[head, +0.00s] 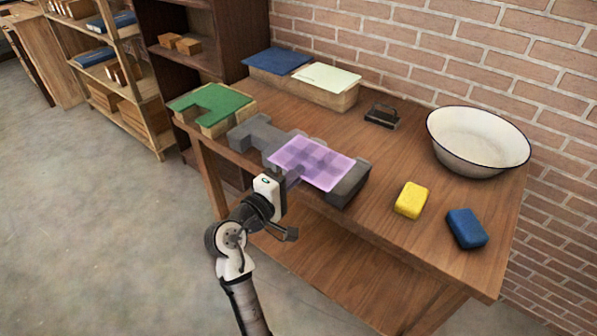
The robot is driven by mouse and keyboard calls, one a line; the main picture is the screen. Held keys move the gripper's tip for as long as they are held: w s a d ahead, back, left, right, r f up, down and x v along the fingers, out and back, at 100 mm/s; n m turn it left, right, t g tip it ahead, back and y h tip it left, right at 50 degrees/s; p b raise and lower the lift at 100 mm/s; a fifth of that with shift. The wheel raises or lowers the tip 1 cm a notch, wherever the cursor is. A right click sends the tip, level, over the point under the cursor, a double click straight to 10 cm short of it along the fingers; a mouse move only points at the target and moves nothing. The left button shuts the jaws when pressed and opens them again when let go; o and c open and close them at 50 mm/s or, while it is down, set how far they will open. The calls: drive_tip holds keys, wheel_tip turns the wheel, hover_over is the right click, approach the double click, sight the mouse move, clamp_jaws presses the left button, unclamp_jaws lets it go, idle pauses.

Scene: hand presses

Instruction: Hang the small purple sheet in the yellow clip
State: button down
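The purple sheet (325,168) is thin and see-through, and it lies flat over, or just above, a grey blocky stand at the table's front edge. Grey shapes show through it. My gripper (293,178) is at the sheet's front left edge, seen from behind. The fingertips overlap the sheet in the picture, so I cannot tell whether they are shut on it. A yellow rounded block (411,201) lies on the table to the right of the stand. I cannot make out a clip on it, and no other yellow thing shows.
The grey stand (348,186) sits on the wooden table (385,255). A green sheet (208,101) lies on blocks at the left. Blue (277,61) and pale green (326,77) sheets lie behind. A dark device (382,116), white basin (478,140) and blue block (466,228) stand right.

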drive_tip(key=v, duration=1.5)
drive_tip(key=shift+p, duration=0.4)
